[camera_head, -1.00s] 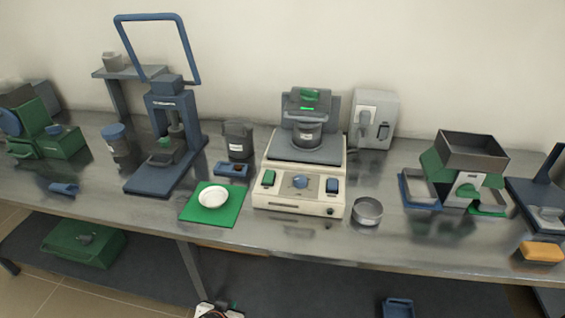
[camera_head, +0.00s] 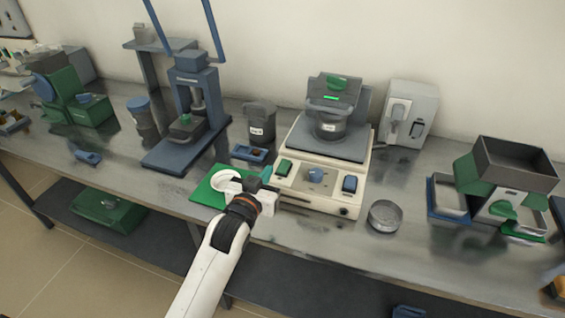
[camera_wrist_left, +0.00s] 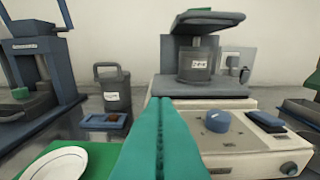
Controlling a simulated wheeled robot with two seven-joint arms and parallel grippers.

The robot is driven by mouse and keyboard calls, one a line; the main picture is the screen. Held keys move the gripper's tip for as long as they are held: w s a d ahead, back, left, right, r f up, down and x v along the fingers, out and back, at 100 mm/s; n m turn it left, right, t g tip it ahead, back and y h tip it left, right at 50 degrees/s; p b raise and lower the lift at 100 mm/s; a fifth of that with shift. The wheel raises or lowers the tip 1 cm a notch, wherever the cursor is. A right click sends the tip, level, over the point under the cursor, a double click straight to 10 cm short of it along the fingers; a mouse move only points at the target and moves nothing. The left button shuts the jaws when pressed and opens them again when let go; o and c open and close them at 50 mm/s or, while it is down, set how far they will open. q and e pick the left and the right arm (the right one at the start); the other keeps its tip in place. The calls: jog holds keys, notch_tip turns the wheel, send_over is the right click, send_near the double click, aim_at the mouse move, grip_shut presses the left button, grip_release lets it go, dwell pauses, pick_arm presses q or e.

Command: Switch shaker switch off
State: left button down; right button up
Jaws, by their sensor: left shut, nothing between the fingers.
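The shaker (camera_head: 330,192) has a cream base, with a grey jar (camera_head: 330,125) clamped on its grey platform. Its front panel carries a green rocker switch (camera_head: 284,167) at left, a blue knob (camera_head: 316,174) in the middle and a dark blue rocker switch (camera_head: 349,184) at right. My left gripper (camera_head: 267,174) is shut and empty, its green fingertips just left of the green switch; contact cannot be told. In the left wrist view, the shut fingers (camera_wrist_left: 160,125) cover the panel's left part, while the knob (camera_wrist_left: 217,121) and dark blue switch (camera_wrist_left: 266,121) show. My right gripper is out of view.
A round metal tin (camera_head: 384,215) sits right of the shaker; a grey box (camera_head: 410,113) stands behind.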

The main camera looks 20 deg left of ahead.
pick_arm(q)
jog(key=shift+a, duration=0.1)
send_over(281, 169)
jog(key=shift+s+f+p, duration=0.1)
jog(key=shift+f+p, duration=0.3)
jog(key=shift+f, duration=0.2)
notch_tip(281, 169, down, 3)
jog(key=shift+r, duration=0.1)
jog(key=shift+f, duration=0.55)
